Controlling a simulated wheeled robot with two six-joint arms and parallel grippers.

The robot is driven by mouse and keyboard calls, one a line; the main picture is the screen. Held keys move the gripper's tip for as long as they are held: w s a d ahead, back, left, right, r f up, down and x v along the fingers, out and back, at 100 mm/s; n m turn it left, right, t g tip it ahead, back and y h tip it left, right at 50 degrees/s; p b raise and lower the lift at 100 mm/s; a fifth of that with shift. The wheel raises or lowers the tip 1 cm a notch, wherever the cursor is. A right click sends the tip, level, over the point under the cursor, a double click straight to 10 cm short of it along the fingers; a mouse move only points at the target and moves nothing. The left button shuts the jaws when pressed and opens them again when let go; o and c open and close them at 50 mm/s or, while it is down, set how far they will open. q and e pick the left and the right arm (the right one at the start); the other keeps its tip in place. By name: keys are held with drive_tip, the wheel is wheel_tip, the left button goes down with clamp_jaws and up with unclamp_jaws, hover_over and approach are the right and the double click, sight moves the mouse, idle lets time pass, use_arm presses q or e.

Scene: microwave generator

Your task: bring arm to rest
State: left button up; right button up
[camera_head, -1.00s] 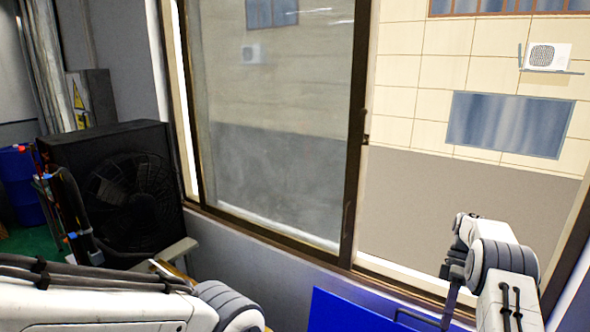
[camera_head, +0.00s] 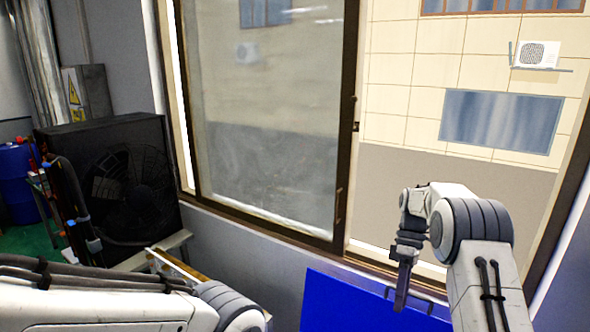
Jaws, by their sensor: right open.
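My right arm comes in at the lower right, in front of the window. Its gripper (camera_head: 403,285) hangs down from the wrist, above the blue panel, and holds nothing that I can see. The gap between its fingers is hard to make out from this angle. My left arm crosses the lower left corner, and its gripper is out of the picture.
A sliding window (camera_head: 270,130) with a dark frame fills the middle; its right part looks open. A blue panel (camera_head: 340,302) stands below it. A black fan unit (camera_head: 110,185) sits at the left. A blue barrel (camera_head: 18,185) is at the far left edge.

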drive_tip(key=s+a+m+t+h+b, duration=0.1)
drive_tip(key=s+a+b, duration=0.35)
drive_tip(key=a, duration=0.35)
drive_tip(key=s+a+t+h+b, duration=0.1)
drive_tip(key=s+a+t+b, duration=0.15)
drive_tip(key=s+a, duration=0.5)
drive_tip(key=s+a+f+m+b, duration=0.1)
drive_tip(key=s+f+b, duration=0.1)
drive_tip(key=s, duration=0.4)
drive_tip(key=s+a+f+t+b, duration=0.1)
drive_tip(key=s+a+f+b, duration=0.1)
drive_tip(key=s, duration=0.3)
drive_tip(key=s+a+f+m+t+b, duration=0.1)
drive_tip(key=s+f+b, duration=0.1)
drive_tip(key=s+f, duration=0.2)
drive_tip(key=s, duration=0.2)
drive_tip(key=shift+s+a+f+m+y, duration=0.25)
drive_tip(key=shift+s+a+m+y, duration=0.05)
drive_tip(key=shift+t, duration=0.25)
